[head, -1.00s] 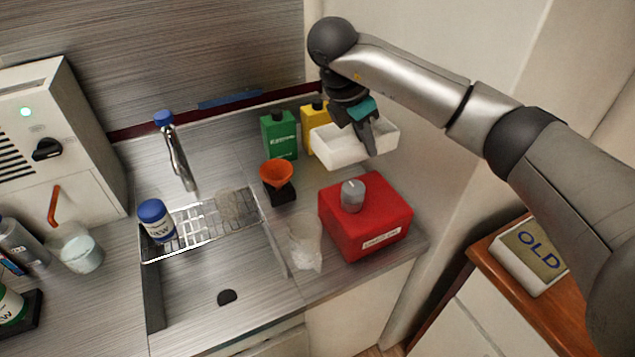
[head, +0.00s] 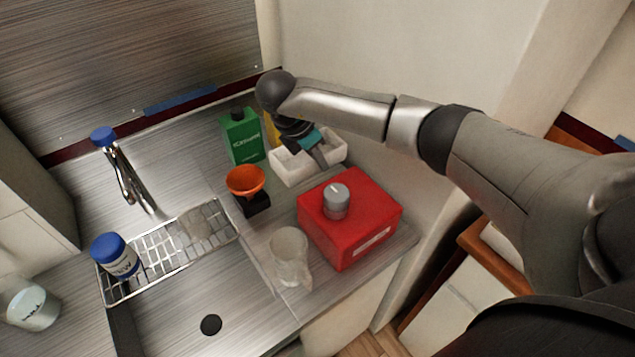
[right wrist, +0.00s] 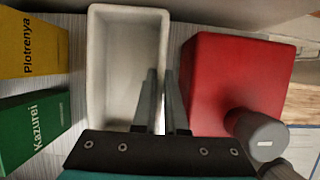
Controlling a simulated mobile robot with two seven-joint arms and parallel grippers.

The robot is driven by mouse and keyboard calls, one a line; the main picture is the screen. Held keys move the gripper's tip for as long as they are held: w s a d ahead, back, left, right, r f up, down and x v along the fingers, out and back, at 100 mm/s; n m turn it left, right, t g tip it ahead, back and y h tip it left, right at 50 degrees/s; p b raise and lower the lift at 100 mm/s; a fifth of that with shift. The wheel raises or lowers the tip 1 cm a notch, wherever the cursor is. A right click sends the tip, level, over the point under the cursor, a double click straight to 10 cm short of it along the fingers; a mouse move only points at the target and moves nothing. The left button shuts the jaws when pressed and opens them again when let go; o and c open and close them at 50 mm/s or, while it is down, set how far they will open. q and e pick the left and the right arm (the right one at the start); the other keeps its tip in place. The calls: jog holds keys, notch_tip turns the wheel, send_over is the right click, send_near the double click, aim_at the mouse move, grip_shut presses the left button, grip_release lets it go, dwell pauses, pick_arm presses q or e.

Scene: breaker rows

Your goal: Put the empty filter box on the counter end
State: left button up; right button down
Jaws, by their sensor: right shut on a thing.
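The filter box is a white, open-topped, empty box (head: 281,172) behind the red box at the back of the counter end, by the wall. It also shows in the right wrist view (right wrist: 97,70), upright with a bare inside. My right gripper (head: 319,157) is shut on its near long wall, one finger inside and one outside, as the right wrist view shows (right wrist: 161,76). The box is at or just above the counter (head: 330,285); I cannot tell if it touches. My left gripper is not in view.
A red box (head: 340,240) with a grey knob (head: 336,201) stands close in front of the white box. Green (head: 242,138) and yellow (head: 271,130) containers stand to its left. An orange funnel (head: 246,181) and a clear crumpled-looking item (head: 290,255) are nearby.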

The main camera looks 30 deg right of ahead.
aim_at(319, 170)
notch_tip(319, 170, down, 4)
jog(key=shift+r, duration=0.25)
notch_tip(319, 170, down, 4)
jog(key=shift+w+f+b, duration=0.1)
jog(key=shift+b, duration=0.35)
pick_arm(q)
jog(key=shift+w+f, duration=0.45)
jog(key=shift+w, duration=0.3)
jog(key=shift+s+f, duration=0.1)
pick_arm(e)
jog(key=c, duration=1)
grip_release()
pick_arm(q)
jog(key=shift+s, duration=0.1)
pick_arm(e)
jog(key=shift+o, duration=0.2)
jog(key=shift+a+r, duration=0.1)
jog(key=shift+r, duration=0.2)
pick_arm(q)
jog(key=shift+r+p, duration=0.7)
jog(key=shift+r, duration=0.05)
pick_arm(e)
jog(key=v, duration=1.1)
jog(key=shift+a+r, duration=0.15)
jog(key=shift+r, duration=0.05)
